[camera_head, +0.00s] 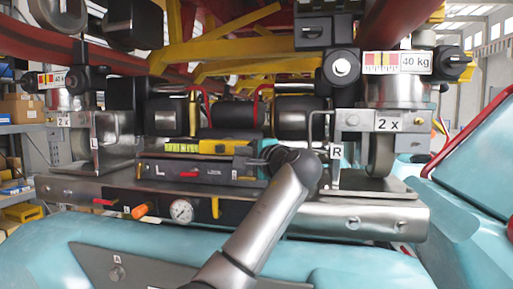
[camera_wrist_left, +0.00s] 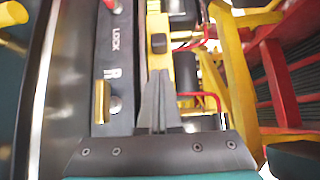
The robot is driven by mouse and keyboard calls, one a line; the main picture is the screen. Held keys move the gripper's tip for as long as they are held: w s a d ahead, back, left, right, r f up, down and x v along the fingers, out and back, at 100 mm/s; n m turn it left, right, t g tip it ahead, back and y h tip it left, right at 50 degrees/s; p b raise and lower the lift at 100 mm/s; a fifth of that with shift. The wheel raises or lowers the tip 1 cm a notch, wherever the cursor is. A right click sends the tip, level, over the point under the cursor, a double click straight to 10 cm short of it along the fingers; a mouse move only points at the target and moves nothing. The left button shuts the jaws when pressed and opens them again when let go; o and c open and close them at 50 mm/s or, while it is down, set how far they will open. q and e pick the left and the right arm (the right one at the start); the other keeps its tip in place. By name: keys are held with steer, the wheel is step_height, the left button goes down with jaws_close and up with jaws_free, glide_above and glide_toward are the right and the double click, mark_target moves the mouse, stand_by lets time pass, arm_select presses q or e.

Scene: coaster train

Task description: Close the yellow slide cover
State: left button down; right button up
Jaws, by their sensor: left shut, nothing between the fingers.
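The yellow slide cover (camera_head: 200,147) is a long yellow strip lying along the top of the black lock panel (camera_head: 195,170), which is marked L and LOCK. In the left wrist view the yellow cover (camera_wrist_left: 155,27) carries a small black knob. My left gripper (camera_head: 250,160) is at the panel's right end, partly hidden behind my own arm. In the left wrist view its shut, empty fingers (camera_wrist_left: 158,75) point along the yellow strip, with the tips just short of the black knob. I cannot tell whether they touch the strip. My right gripper is not in view.
A pressure gauge (camera_head: 181,211) and an orange knob (camera_head: 137,211) sit below the panel. Wheel brackets stand left (camera_head: 105,145) and right (camera_head: 385,130). A red wire hoop (camera_head: 262,105) rises behind. In the wrist view a yellow latch (camera_wrist_left: 101,101) sits near the R mark.

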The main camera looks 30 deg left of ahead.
arm_select(q)
steer(key=shift+s+a, duration=0.15)
steer(key=shift+a, duration=0.5)
steer(key=shift+s+a, duration=0.15)
steer(key=shift+a, duration=0.45)
steer(key=s+a, duration=0.1)
steer(key=a, duration=0.3)
steer(key=s+a, duration=0.1)
steer(key=a, duration=0.2)
steer(key=a+p, duration=0.1)
steer(key=a, duration=0.3)
steer(key=shift+s+a, duration=0.3)
steer(key=shift+s, duration=0.1)
steer(key=shift+s+a, duration=0.1)
steer(key=shift+a, duration=0.25)
steer(key=shift+r, duration=0.1)
